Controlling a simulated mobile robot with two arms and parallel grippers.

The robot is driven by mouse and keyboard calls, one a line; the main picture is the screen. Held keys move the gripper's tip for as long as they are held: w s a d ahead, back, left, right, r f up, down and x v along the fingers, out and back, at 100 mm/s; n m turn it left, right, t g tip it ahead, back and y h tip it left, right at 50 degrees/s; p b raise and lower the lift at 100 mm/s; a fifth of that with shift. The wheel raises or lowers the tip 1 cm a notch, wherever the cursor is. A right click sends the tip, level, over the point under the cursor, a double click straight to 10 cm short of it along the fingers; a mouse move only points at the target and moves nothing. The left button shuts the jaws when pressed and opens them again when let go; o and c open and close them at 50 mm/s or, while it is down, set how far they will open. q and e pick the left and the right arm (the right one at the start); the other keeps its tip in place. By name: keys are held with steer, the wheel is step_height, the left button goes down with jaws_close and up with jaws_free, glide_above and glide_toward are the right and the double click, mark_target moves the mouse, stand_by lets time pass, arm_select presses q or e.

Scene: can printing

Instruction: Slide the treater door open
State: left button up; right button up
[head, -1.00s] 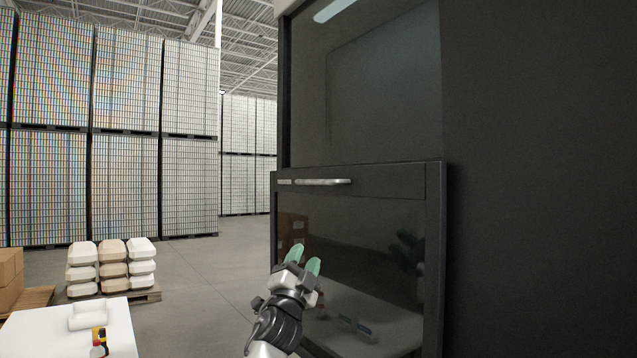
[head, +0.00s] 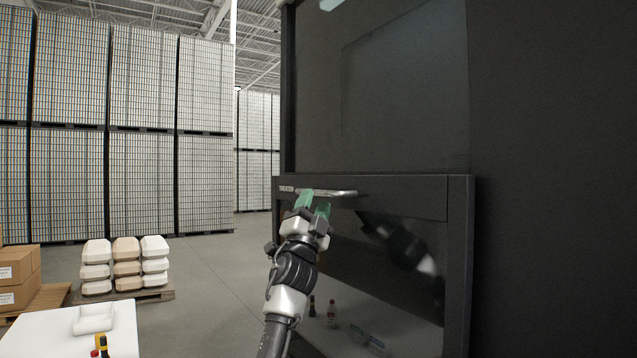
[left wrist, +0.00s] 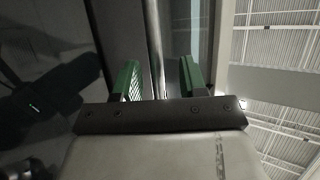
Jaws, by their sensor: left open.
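The treater door (head: 375,265) is a dark, glossy framed panel on the right, with a silver bar handle (head: 335,193) along its top edge. My left gripper (head: 313,204) is open, its green fingertips up at the left part of the handle. In the left wrist view, the silver handle (left wrist: 154,45) runs between the two open green fingers (left wrist: 160,82). I cannot tell whether the fingers touch it. The door's lower panel reflects my arm. My right gripper is not in view.
A white table (head: 75,335) with small bottles stands at the lower left. Stacked white and tan containers (head: 126,265) sit on a pallet behind it. Tall pallets of cans (head: 140,85) line the back. The floor (head: 215,270) left of the machine is clear.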

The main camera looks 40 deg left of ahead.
mark_target(318, 193)
arm_select(q)
steer(key=x, duration=0.2)
steer(key=p+x, duration=0.1)
steer(key=shift+w+a, duration=0.15)
steer(key=shift+w, duration=0.3)
steer(key=shift+r, duration=0.15)
steer(key=shift+c, duration=2.1)
jaws_close()
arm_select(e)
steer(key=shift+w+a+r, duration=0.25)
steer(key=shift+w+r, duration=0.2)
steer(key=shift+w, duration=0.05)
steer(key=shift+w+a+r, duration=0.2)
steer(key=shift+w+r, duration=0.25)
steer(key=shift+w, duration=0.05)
